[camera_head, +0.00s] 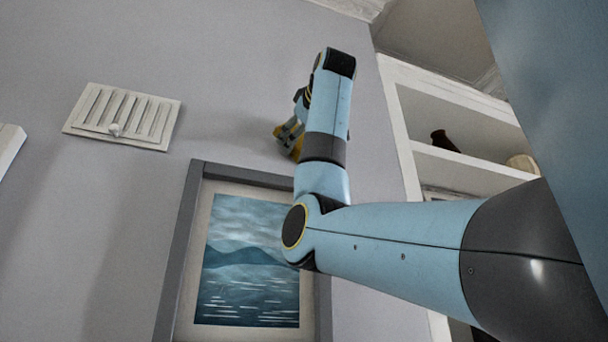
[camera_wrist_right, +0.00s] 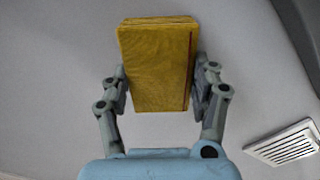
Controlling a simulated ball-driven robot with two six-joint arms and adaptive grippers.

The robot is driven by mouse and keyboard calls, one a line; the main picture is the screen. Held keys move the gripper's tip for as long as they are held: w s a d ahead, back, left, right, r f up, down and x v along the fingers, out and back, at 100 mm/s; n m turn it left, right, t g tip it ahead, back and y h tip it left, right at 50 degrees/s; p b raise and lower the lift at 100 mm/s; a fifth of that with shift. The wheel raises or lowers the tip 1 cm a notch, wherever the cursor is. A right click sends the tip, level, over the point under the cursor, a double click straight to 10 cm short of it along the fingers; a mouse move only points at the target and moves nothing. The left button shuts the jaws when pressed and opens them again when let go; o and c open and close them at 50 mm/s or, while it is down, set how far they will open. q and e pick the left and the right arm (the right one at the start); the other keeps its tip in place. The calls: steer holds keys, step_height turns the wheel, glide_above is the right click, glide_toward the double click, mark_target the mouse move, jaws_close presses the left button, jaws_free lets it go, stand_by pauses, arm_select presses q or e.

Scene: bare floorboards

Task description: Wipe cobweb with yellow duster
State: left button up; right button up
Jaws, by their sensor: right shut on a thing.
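The yellow duster (camera_wrist_right: 157,62) is a flat, thick yellow block with a thin red line near its right edge in the wrist view. My right gripper (camera_wrist_right: 161,84) is shut on it, with one finger at each side. In the head view the right gripper (camera_head: 292,128) is partly hidden behind my forearm, in front of the grey wall. Only bits of the duster (camera_head: 296,150) show there. I cannot make out a cobweb in either view. My left gripper is not in view.
A framed seascape picture (camera_head: 171,290) hangs on the wall below the gripper. A white vent grille (camera_head: 152,115) is on the wall to the left. A white shelf unit (camera_head: 399,118) with a dark vase (camera_head: 444,141) stands at the right. The wall between vent and gripper is bare.

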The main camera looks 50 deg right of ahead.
steer(key=shift+w+a+r+p, duration=0.9)
steer(key=shift+a+p, duration=0.15)
steer(key=shift+a, duration=0.55)
steer(key=s+d+b, duration=0.2)
steer(key=s+d, duration=0.3)
steer(key=d, duration=0.5)
steer(key=shift+s+d, duration=0.25)
steer(key=shift+s, duration=0.15)
steer(key=shift+f, duration=0.1)
steer(key=shift+b+v, duration=0.9)
steer(key=shift+v, duration=2)
